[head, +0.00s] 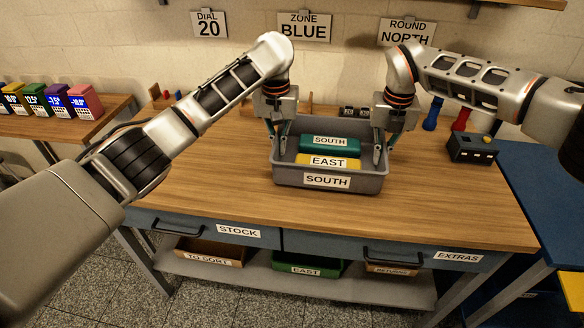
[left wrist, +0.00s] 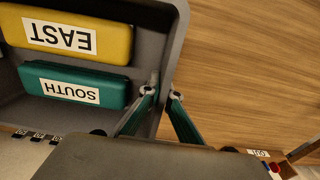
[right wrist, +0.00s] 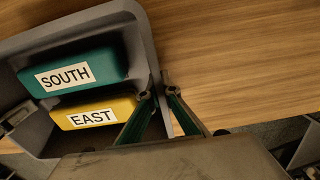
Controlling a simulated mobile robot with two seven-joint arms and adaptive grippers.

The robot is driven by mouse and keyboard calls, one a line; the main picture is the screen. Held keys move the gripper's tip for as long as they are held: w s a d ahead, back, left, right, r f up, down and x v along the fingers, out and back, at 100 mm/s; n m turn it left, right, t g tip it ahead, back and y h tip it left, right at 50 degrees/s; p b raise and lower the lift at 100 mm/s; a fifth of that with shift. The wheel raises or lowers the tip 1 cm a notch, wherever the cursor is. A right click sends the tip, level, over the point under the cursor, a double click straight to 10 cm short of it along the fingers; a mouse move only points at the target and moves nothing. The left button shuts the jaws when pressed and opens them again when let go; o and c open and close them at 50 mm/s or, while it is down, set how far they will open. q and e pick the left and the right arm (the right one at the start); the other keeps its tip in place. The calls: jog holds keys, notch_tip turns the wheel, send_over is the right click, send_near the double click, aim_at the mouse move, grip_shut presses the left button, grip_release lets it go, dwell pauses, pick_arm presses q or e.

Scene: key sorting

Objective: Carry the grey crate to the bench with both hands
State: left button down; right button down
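The grey crate (head: 287,177), labelled SOUTH, is at the middle of the wooden bench top (head: 210,165) and looks level on it. It holds a teal SOUTH box (head: 312,145) and a yellow EAST box (head: 349,163). My left gripper (head: 279,150) is at the crate's left wall, one finger inside and one outside, closed on the rim; the left wrist view shows this grip (left wrist: 161,93). My right gripper (head: 383,153) grips the right wall the same way, as the right wrist view shows (right wrist: 158,93). The crate's underside is hidden.
A dark box with a yellow button (head: 470,148) and blue and red objects (head: 433,113) stand at the bench's right back. Small dark blocks (head: 355,112) are behind the crate. The bench's front and left are clear. Coloured boxes (head: 60,101) stand on a left side table.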

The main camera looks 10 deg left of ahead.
pick_arm(q)
jog(key=shift+f, duration=0.7)
pick_arm(e)
jog(key=shift+f, duration=0.7)
pick_arm(q)
jog(key=c, duration=2.7)
grip_release()
jog(key=shift+s+f+b, duration=0.1)
jog(key=shift+f+b, duration=0.2)
jog(key=shift+f, duration=0.05)
jog(key=shift+c, duration=0.2)
pick_arm(e)
jog(key=c, duration=2.7)
grip_release()
jog(key=shift+s+f, duration=0.1)
jog(key=shift+f, duration=0.25)
jog(key=shift+c, duration=0.2)
pick_arm(q)
jog(key=o, duration=0.5)
jog(key=shift+r, duration=0.25)
jog(key=shift+c, duration=0.2)
pick_arm(e)
jog(key=o, duration=0.5)
jog(key=shift+r, duration=0.25)
jog(key=shift+c, duration=0.2)
pick_arm(q)
jog(key=shift+r, duration=0.1)
pick_arm(e)
jog(key=shift+r, duration=0.1)
